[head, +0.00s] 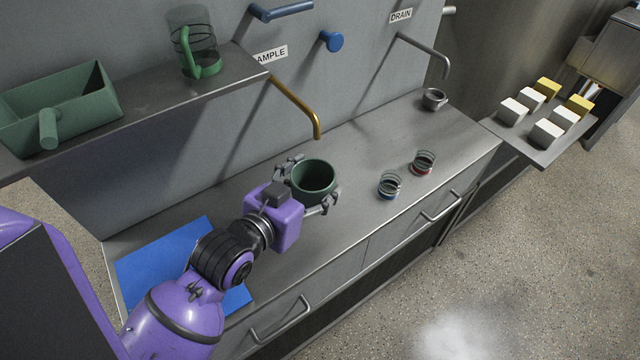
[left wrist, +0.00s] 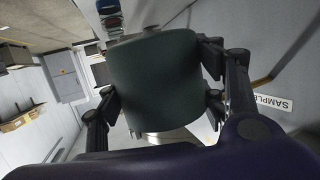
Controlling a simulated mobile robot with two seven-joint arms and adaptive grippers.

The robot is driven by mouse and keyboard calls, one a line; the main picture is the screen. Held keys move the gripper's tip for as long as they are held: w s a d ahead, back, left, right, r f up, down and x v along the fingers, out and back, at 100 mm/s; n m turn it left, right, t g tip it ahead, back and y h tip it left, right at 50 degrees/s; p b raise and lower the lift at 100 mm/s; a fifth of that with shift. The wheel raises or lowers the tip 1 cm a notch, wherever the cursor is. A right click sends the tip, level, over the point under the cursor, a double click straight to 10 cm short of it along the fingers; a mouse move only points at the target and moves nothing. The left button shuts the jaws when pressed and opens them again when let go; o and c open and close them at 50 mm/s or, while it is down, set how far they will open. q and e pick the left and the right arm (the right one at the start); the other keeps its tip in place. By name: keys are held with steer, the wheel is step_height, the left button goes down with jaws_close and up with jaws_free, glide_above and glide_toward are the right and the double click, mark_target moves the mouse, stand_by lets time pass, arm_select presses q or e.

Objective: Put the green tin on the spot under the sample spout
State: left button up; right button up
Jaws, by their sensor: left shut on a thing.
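The green tin (head: 313,181) is an open, empty-looking dark green cup, upright in the head view. My left gripper (head: 308,187) is shut on it, a finger on either side. The tin fills the middle of the left wrist view (left wrist: 155,80), between the fingers. The sample spout (head: 300,108) is a yellow bent pipe on the back wall; its tip ends behind the tin in the picture. I cannot tell whether the tin touches the counter (head: 350,150). The spot under the spout is not clearly visible. My right gripper is not in view.
A blue mat (head: 150,262) lies at the counter's left. Blue-based (head: 389,186) and red-based (head: 424,162) glass jars stand right of the tin. A grey cup (head: 434,99) stands under the drain spout (head: 428,50). The shelf (head: 135,112) holds a green scoop (head: 60,108) and a green-handled jug (head: 195,50).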

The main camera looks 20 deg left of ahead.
mark_target(311, 174)
arm_select(q)
steer(key=w, duration=0.1)
steer(key=w+f, duration=0.1)
steer(key=w, duration=0.1)
steer(key=w+a, duration=0.1)
steer(key=w, duration=0.1)
steer(key=shift+f, duration=0.4)
steer(key=w+f, duration=0.2)
steer(key=f, duration=0.1)
steer(key=w+a+f, duration=0.1)
steer(key=w+f, duration=0.2)
steer(key=shift+w+a+f, duration=0.1)
steer(key=shift+a, duration=0.05)
step_height(311, 174, down, 3)
steer(key=shift+w+f+b, duration=0.15)
steer(key=shift+b, duration=0.2)
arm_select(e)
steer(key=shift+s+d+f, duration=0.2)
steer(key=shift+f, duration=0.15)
arm_select(q)
steer(key=shift+f, duration=0.1)
steer(key=shift+f, duration=0.55)
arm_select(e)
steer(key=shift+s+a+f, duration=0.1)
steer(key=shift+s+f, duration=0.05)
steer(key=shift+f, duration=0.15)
